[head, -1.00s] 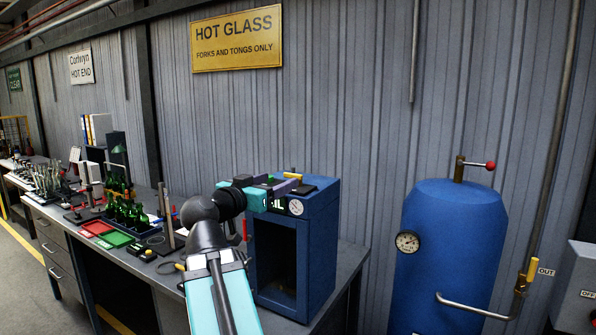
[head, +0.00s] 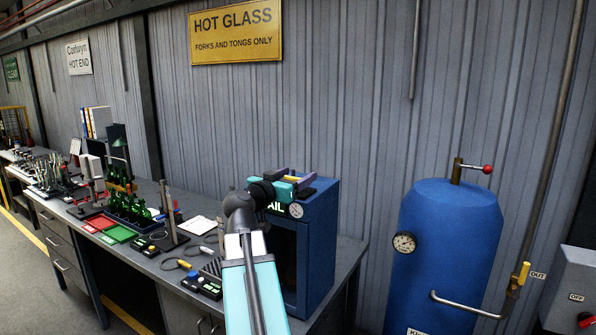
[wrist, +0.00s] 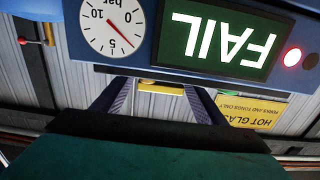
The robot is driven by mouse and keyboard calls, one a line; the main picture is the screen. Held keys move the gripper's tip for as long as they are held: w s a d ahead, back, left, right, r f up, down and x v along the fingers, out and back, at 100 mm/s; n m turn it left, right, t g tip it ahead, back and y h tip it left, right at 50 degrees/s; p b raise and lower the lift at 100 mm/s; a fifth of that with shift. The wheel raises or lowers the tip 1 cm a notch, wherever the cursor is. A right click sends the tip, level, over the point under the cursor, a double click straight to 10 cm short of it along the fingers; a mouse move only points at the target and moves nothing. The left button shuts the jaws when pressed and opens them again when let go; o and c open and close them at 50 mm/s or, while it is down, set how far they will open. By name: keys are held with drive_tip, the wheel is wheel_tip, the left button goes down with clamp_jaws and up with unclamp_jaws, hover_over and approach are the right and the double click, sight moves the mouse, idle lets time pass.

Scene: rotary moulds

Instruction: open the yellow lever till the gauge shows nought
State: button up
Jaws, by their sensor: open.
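The blue cabinet (head: 318,225) on the bench has a yellow lever (head: 296,178) at its top; the lever shows small between my jaws in the wrist view (wrist: 160,87). My gripper (wrist: 158,92) is open, its purple fingers either side of the lever in that view. I cannot tell whether they touch it. The cabinet's white gauge (head: 296,210) shows upside down in the wrist view (wrist: 112,25). Its red needle stands between 0 and 5 bar, clear of nought. A lit green display beside it reads FAIL (wrist: 220,45), with a red lamp (wrist: 292,57).
A blue tank (head: 445,255) at the right has its own gauge (head: 404,243) and a red-knobbed handle (head: 487,169). Green bottles (head: 130,205) and tools crowd the bench to the left.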

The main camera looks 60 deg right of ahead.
drive_tip(key=shift+d+p, duration=0.3)
drive_tip(key=shift+d, duration=0.95)
drive_tip(key=c, duration=0.9)
drive_tip(key=shift+a+f, duration=0.1)
drive_tip(key=shift+a, duration=0.35)
drive_tip(key=shift+c, duration=0.7)
drive_tip(key=shift+d, duration=0.3)
drive_tip(key=shift+r, duration=0.2)
drive_tip(key=shift+t, duration=0.3)
